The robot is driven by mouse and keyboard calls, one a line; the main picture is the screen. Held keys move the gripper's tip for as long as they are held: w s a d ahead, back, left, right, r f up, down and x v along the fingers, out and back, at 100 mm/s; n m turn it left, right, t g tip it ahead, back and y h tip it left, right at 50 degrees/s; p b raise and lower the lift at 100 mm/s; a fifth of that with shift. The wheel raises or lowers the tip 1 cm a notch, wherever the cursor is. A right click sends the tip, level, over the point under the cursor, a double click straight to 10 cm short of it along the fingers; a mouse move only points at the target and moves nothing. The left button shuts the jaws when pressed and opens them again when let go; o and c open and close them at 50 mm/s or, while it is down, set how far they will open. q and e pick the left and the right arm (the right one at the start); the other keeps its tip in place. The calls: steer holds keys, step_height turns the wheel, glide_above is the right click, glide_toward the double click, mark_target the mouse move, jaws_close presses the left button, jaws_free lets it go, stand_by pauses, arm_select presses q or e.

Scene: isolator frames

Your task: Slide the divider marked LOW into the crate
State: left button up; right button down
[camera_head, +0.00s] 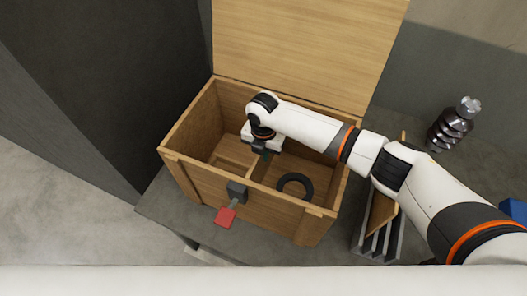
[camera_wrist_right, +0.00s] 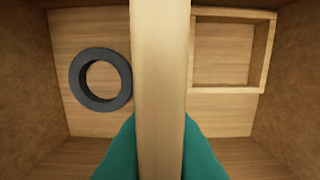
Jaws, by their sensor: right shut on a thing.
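The wooden crate (camera_head: 262,207) stands open with its lid (camera_head: 308,50) raised at the back. My right gripper (camera_head: 266,154) reaches down into the crate. In the right wrist view its green fingers (camera_wrist_right: 160,152) are shut on the upper edge of a wooden divider (camera_wrist_right: 160,70). The divider stands over the crate's middle, between a dark ring (camera_wrist_right: 101,80) and a small wooden frame (camera_wrist_right: 228,50). Its LOW mark does not show, and I cannot tell whether its bottom touches the floor. My left gripper is not in view.
The ring (camera_head: 295,186) lies in the crate's right part. A red-tipped latch (camera_head: 225,216) sticks out in front. A slotted rack (camera_head: 378,243) holding a wooden panel (camera_head: 380,218) stands to the right, under my arm. A shiny dark metal part (camera_head: 455,126) stands behind it.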

steer(key=shift+f+b, duration=1.3)
steer(key=shift+f, duration=0.5)
steer(key=c, duration=1.5)
jaws_free()
step_height(320, 180, up, 12)
steer(key=shift+r+b, duration=0.1)
steer(key=shift+b, duration=0.6)
